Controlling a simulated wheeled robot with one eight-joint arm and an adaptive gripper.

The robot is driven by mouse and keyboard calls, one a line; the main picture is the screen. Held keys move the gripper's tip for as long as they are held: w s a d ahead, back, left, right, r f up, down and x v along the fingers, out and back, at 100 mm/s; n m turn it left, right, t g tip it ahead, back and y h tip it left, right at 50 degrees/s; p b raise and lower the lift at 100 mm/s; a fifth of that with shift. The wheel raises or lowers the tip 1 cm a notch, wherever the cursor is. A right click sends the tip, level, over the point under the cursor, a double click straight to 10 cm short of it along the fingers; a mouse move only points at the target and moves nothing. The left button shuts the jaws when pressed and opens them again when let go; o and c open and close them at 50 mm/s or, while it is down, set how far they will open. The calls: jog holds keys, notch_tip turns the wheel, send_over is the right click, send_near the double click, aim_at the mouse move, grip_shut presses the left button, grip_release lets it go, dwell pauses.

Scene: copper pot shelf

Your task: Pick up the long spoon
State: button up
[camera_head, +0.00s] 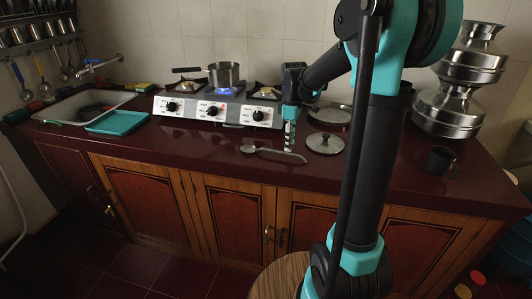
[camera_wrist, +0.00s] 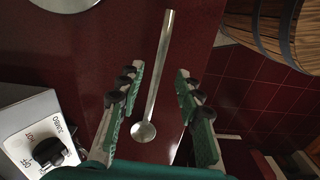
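The long spoon (camera_head: 283,154) is a silver metal spoon lying on the dark red counter, with its round bowl at the left and its handle running right. In the wrist view the spoon (camera_wrist: 153,95) runs between my two green fingers, bowl toward the palm and handle pointing away. My gripper (camera_head: 289,147) points down at the spoon's handle. In the wrist view my gripper (camera_wrist: 160,70) is open, with a clear gap on both sides of the spoon. I cannot tell how high the fingertips are above the counter.
The stove (camera_head: 218,106) with a lit burner and a pot (camera_head: 224,75) stands behind left. A metal lid (camera_head: 325,143) lies just right of the spoon. A dark mug (camera_head: 440,160) and steel pots (camera_head: 455,105) stand at the right. The counter's front edge is close to the spoon.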

jog(key=shift+w+f, duration=0.1)
jog(key=shift+f, duration=2.15)
grip_shut()
